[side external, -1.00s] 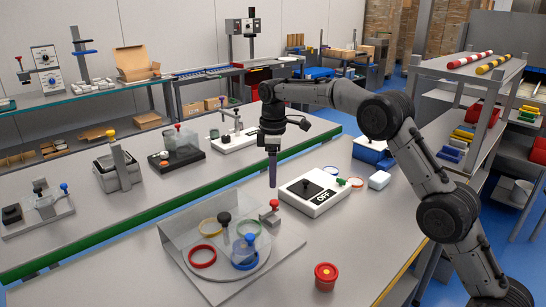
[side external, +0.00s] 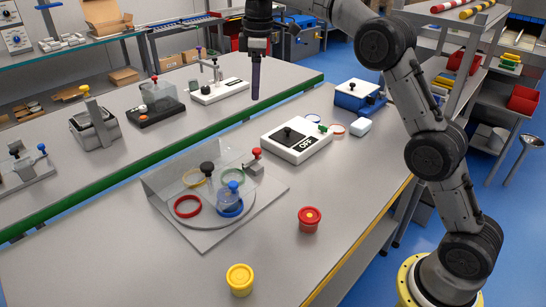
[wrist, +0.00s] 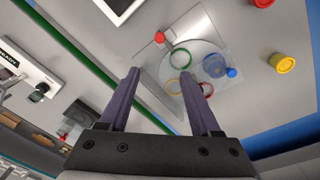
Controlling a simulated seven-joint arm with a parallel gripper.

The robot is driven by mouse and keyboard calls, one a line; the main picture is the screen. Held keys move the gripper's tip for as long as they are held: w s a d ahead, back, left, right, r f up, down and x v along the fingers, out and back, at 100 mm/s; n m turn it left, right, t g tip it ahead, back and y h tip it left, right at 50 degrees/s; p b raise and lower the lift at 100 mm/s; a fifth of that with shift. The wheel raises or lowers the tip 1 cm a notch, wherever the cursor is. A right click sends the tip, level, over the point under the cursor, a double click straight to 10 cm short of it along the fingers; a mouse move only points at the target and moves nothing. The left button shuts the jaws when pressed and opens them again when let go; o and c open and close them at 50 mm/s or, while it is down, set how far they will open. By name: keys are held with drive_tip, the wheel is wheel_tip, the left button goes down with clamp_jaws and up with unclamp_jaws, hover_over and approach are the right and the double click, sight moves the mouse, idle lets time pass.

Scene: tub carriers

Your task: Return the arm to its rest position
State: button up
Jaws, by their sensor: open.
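My gripper (side external: 255,95) hangs fingers-down, high above the bench behind the clear-walled station, touching nothing. In the wrist view my gripper (wrist: 160,75) has its two purple fingers apart with nothing held between them. The arm bends up and over from its base at the right; its top runs out of the side view. The station's plate (side external: 266,202) carries a round disc with a red ring (side external: 187,206), a yellow ring (side external: 194,178), a green ring and a blue ring. A clear piece with a blue knob (side external: 233,186) stands at the blue ring.
A red tub (side external: 309,219) and a yellow tub (side external: 240,280) stand on the near bench. A white box marked OFF (side external: 297,140) and a blue-and-white box (side external: 358,96) stand behind. The bench's front left is clear. A shelf rack stands at the right.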

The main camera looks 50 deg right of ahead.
drive_tip(key=s+a+r+t, duration=0.1)
drive_tip(key=s+r+t, duration=0.1)
drive_tip(key=s+r, duration=0.85)
drive_tip(key=s+m+t, duration=0.1)
drive_tip(key=s+m, duration=0.1)
drive_tip(key=s, duration=1.1)
drive_tip(key=s+a+f+m+t, duration=0.1)
drive_tip(key=s+f+m, duration=0.6)
drive_tip(key=s+f, duration=0.7)
drive_tip(key=shift+s+f, duration=0.3)
drive_tip(key=shift+f, duration=0.65)
drive_tip(key=shift+a, duration=0.1)
